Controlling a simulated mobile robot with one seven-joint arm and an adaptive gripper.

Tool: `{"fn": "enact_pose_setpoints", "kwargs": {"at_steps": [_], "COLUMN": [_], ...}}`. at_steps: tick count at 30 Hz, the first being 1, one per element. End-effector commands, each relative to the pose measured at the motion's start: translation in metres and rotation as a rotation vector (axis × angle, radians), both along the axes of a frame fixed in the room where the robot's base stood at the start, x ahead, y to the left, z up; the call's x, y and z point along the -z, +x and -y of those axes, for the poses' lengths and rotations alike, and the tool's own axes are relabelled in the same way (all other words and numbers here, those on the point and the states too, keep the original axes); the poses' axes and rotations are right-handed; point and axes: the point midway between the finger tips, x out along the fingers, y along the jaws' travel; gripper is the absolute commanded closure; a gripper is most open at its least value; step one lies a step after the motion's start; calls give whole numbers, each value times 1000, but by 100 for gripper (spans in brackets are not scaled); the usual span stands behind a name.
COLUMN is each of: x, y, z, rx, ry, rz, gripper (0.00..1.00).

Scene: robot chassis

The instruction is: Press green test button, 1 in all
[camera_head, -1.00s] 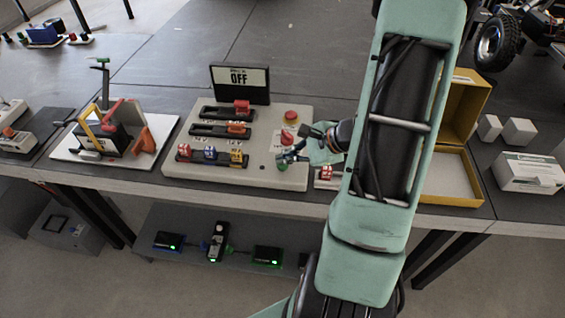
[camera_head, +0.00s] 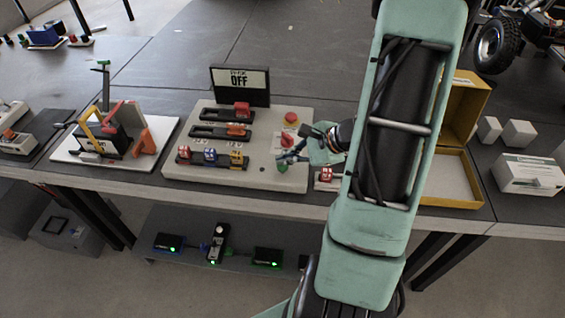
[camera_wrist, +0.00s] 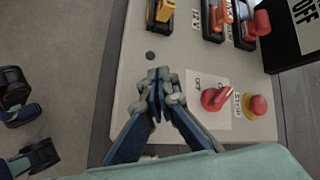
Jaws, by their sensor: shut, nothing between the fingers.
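The green test button (camera_head: 282,168) is at the front right of the pale control panel (camera_head: 250,180). My gripper (camera_head: 281,158) is shut and empty, its tips just above and behind the button in the head view. I cannot tell whether they touch it. In the wrist view my closed fingers (camera_wrist: 157,82) point down at the panel, and the green button is not visible, apparently hidden by them. The panel's display (camera_head: 239,80) reads OFF.
A red rotary knob (camera_wrist: 214,98) and a red mushroom button (camera_wrist: 257,105) on a yellow base are close beside the fingers. Sliders and coloured switches (camera_head: 210,154) fill the panel's left. A yellow box (camera_head: 455,190) stands to the right.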

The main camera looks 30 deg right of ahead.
Motion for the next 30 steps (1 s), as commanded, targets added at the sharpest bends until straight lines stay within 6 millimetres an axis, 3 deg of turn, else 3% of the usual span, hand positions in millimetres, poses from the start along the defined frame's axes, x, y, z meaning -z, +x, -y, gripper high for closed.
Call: {"fn": "enact_pose_setpoints", "kwargs": {"at_steps": [3,17,30], "x": [-9,-14,-56], "y": [0,0,0], "z": [0,0,0], "rx": [-1,-1,0], "ry": [-1,0,-1], "rz": [0,2,1], "gripper": [100,100,100]}}
